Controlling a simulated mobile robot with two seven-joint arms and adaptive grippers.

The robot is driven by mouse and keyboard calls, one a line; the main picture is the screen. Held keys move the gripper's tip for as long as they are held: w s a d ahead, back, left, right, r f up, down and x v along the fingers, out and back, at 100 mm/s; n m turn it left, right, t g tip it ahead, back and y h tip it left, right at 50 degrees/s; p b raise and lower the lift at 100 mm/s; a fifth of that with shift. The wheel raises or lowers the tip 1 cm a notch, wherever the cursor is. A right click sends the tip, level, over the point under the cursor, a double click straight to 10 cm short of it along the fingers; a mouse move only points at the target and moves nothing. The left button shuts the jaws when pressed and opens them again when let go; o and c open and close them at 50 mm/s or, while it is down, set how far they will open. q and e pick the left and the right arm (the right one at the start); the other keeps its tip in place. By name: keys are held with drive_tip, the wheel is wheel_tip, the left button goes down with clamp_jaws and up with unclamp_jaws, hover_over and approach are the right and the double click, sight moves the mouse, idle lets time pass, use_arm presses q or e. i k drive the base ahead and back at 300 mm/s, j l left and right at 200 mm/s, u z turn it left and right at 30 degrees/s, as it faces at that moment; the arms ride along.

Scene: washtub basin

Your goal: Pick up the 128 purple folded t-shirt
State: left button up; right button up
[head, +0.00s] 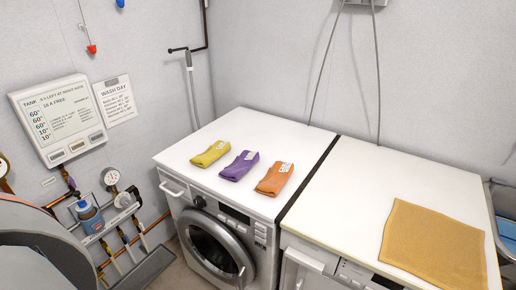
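The purple folded t-shirt (238,167) lies flat on the white top of the left washing machine (190,152), with a small white label at its upper right end. It is the middle one of three similar folded items. A yellow one (209,155) lies to its left and an orange one (272,181) to its right, each a small gap apart. The number on the purple label is too small to read. Neither of my grippers shows in the head view.
A second white appliance top (350,180) adjoins on the right, past a dark gap, with a tan cloth (436,245) on it. The left machine's top behind the folded items is clear. Pipes, gauges (111,176) and a wall panel (58,117) stand at left.

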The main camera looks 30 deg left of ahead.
sight(243, 163)
drive_tip(key=i+j, duration=0.1)
drive_tip(key=j, duration=0.35)
drive_tip(key=i+j, duration=0.15)
drive_tip(key=j, duration=0.25)
drive_tip(key=i+j, duration=0.1)
drive_tip(key=j, duration=0.35)
drive_tip(key=i+j+z, duration=0.1)
drive_tip(key=j, duration=0.3)
drive_tip(key=i+j, duration=0.15)
drive_tip(key=j, duration=0.3)
drive_tip(key=i+j, duration=0.1)
drive_tip(key=j, duration=0.35)
